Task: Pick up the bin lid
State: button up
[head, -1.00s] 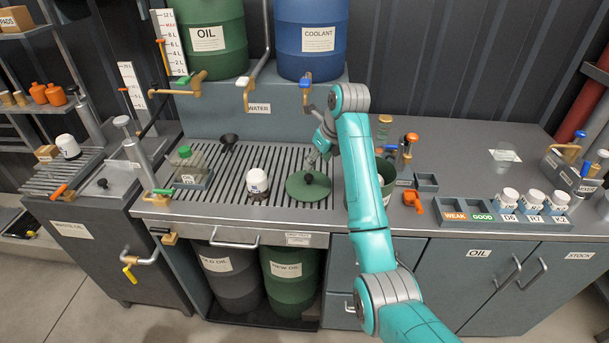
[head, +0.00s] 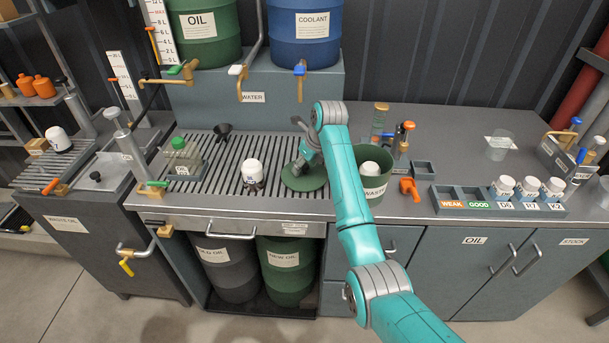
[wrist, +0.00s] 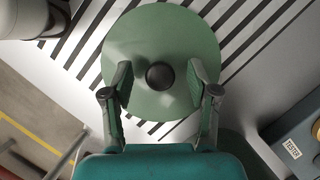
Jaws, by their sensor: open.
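The bin lid (head: 304,179) is a flat green disc lying on the slatted drain grate, left of the green waste bin (head: 374,186). In the wrist view the lid (wrist: 160,45) shows from above with a round black knob (wrist: 160,76) at its middle. My gripper (wrist: 161,82) is open, with one finger on each side of the knob and a gap on both sides. In the head view my gripper (head: 304,160) is over the lid and hides the knob. I cannot tell how far the fingertips are above the lid.
The waste bin is open and holds a white round item (head: 370,167). A white-capped jar (head: 252,172) stands on the grate left of the lid. A green-capped bottle (head: 184,157) and a black funnel (head: 222,131) are further left.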

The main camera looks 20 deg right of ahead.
jog(key=shift+w+f, duration=0.15)
jog(key=shift+f, duration=0.3)
grip_shut()
jog(key=shift+r, duration=0.15)
